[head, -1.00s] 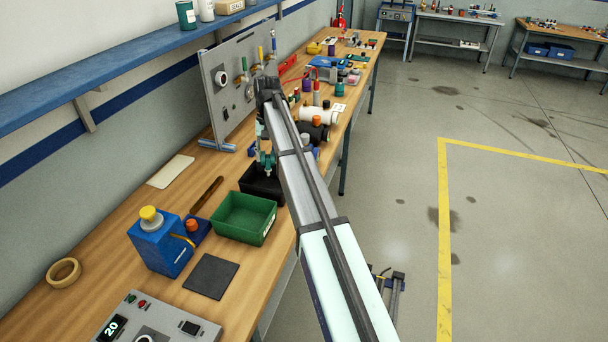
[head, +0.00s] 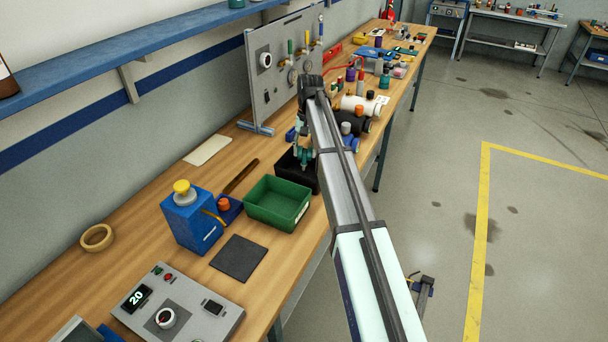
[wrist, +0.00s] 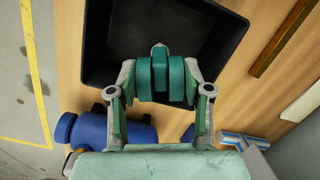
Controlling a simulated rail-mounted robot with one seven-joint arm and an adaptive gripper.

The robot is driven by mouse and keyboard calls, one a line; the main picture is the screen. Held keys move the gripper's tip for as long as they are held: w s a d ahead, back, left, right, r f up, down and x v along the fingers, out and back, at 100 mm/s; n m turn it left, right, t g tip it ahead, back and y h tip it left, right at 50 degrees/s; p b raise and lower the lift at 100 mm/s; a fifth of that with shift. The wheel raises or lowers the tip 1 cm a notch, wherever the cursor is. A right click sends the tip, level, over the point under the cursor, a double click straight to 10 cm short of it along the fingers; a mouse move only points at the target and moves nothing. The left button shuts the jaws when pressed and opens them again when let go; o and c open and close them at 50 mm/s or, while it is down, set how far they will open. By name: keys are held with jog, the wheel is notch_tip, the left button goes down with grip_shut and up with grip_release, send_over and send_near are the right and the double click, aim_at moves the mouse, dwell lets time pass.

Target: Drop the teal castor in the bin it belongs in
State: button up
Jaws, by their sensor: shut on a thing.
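My gripper (wrist: 163,85) is shut on the teal castor (wrist: 160,72) in the wrist view. The castor's paired wheels sit between the fingertips, with a small grey part at the far end. Below it is the open black bin (wrist: 108,35), and the castor overlaps the bin's near part in the picture. In the head view my gripper (head: 305,155) is over the black bin (head: 291,181), which is partly hidden by my arm. How high the castor is above the bin floor is hard to tell. The bin looks empty where visible.
A green bin (head: 264,208) stands next to the black one, nearer the camera. A blue cylindrical item (wrist: 118,133) lies beside the black bin.

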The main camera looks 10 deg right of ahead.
jog(key=shift+f, duration=0.2)
jog(key=o, duration=1.2)
jog(key=shift+c, duration=0.2)
notch_tip(320, 180, up, 12)
jog(key=w+d, duration=0.1)
jog(key=shift+w, duration=0.2)
jog(key=shift+d, duration=0.15)
